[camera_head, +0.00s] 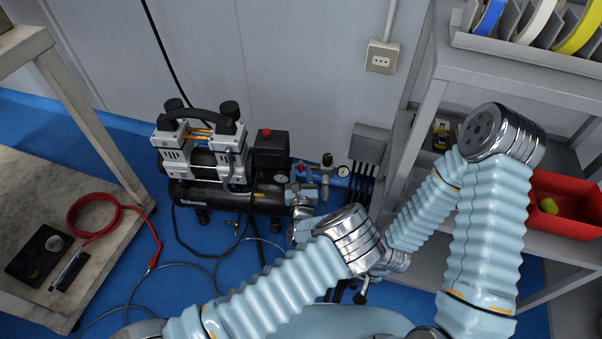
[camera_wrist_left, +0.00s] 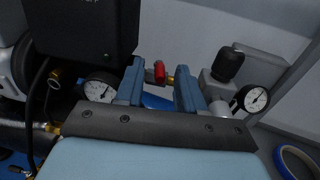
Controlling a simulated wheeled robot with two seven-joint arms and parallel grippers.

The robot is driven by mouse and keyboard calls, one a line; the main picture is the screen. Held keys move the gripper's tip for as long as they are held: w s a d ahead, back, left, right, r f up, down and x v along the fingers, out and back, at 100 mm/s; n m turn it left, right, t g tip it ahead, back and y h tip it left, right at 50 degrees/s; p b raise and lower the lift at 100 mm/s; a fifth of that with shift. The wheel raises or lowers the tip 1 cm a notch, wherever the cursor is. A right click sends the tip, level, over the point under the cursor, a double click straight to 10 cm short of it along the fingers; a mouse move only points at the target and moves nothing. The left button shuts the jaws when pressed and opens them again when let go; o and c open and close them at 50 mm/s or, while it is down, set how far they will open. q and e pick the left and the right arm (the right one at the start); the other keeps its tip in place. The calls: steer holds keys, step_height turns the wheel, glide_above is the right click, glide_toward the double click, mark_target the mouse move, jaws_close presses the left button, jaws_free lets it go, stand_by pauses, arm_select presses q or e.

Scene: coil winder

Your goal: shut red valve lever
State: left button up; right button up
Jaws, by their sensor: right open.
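The small red valve lever (camera_wrist_left: 159,72) stands on brass fittings beside the compressor in the left wrist view. It also shows as a small red spot in the head view (camera_head: 301,168). My left gripper (camera_wrist_left: 160,88) is open, with one blue-grey finger on each side of the lever. Gaps show between the lever and both fingers. In the head view the left gripper (camera_head: 311,188) is at the valve, partly hidden by its own arm. My right gripper (camera_head: 362,290) is low near the middle, partly hidden by its wrist, and away from the valve; it is open.
The black compressor (camera_head: 225,190) stands left of the valve. Pressure gauges flank the lever (camera_wrist_left: 99,88), (camera_wrist_left: 253,98), with a black-knobbed regulator (camera_wrist_left: 227,65) at right. A shelf with a red bin (camera_head: 566,222) stands right. Hoses lie on the blue floor.

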arm_select(q)
jaws_close()
steer(key=shift+a+r+m+h+p, duration=0.3)
steer(key=shift+h+p, duration=0.2)
steer(key=shift+p, duration=0.15)
steer(key=shift+f+m+h+p, duration=0.35)
steer(key=shift+m+h, duration=0.15)
steer(key=shift+h, duration=0.3)
steer(key=shift+o, duration=0.4)
jaws_free()
steer(key=shift+s, duration=0.1)
